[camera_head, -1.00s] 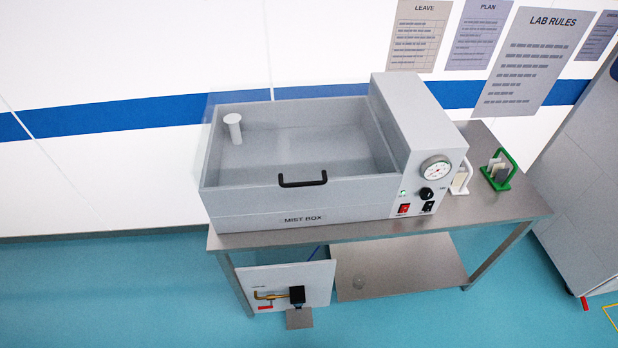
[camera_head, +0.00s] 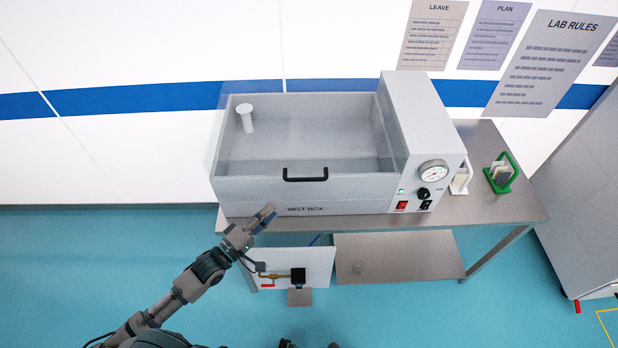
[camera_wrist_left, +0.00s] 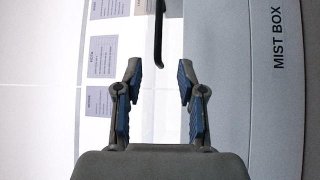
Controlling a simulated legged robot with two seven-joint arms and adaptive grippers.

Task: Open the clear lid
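The mist box (camera_head: 240,195) is a grey box on a metal table, with a clear lid (camera_head: 300,135) over its basin. The lid appears closed, and a white post shows through it. A black handle (camera_head: 305,175) sits at the lid's front edge and also shows in the left wrist view (camera_wrist_left: 159,35). My left gripper (camera_head: 268,215) is in front of the box's lower left front, below and left of the handle. In the left wrist view its blue-padded fingers (camera_wrist_left: 157,80) are apart with nothing between them; the handle lies ahead of them. My right gripper is not in view.
The box's right housing carries a gauge (camera_head: 433,171), a black knob and red and black switches. A green rack (camera_head: 501,174) stands at the table's right. A panel with a valve (camera_head: 278,278) is below the table (camera_head: 510,205).

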